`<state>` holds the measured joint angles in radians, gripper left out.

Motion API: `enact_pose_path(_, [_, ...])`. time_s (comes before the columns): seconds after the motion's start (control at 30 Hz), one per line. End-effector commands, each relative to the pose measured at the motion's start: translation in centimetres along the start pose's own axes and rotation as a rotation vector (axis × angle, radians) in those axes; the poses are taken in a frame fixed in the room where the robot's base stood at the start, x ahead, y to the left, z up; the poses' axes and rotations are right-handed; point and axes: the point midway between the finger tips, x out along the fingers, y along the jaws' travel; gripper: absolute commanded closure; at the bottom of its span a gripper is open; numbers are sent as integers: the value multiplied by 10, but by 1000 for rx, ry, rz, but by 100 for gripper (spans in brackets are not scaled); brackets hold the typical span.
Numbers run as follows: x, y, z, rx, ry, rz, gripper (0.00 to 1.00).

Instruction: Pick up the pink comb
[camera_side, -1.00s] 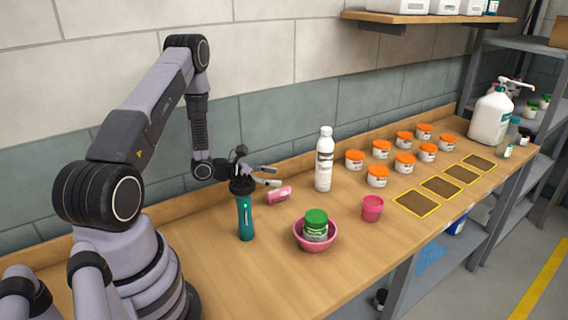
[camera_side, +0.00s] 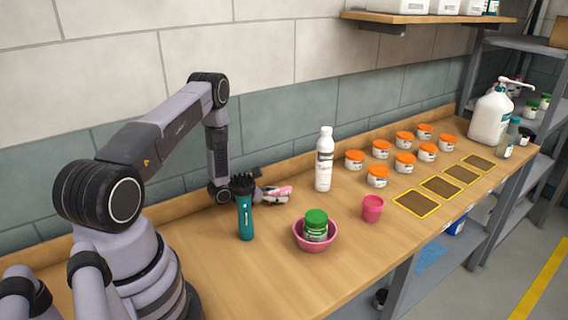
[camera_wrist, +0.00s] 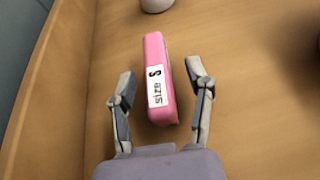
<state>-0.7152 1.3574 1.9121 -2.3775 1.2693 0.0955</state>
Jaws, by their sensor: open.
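The pink comb (camera_wrist: 158,60) shows in the wrist view as a pink bar with a white label reading "size S"; no teeth can be made out. It lies on the wooden bench between the two fingers of my gripper (camera_wrist: 160,88). The fingers are open, one along each side, with a visible gap to the comb on both sides. In the side view the comb (camera_side: 282,190) lies at my gripper (camera_side: 268,195), partly hidden by the fingers. A teal handled tool with a dark head (camera_side: 245,215) stands in front and hides part of my gripper.
A white bottle (camera_side: 324,165) stands just right of the comb. A pink bowl (camera_side: 301,241) holding a green-lidded jar (camera_side: 315,222) and a pink cup (camera_side: 372,209) stand nearer the front. Orange-lidded jars stand further right. The wall (camera_side: 120,140) runs behind the bench (camera_side: 230,285).

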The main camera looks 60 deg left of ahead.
Motion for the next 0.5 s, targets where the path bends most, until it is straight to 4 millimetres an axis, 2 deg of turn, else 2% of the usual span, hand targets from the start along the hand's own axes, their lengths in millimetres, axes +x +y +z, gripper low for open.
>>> enact_pose_path(0.1, [0, 0, 0, 0, 0, 0, 49])
enact_pose_path(0.5, [-1, 0, 0, 0, 0, 0, 100])
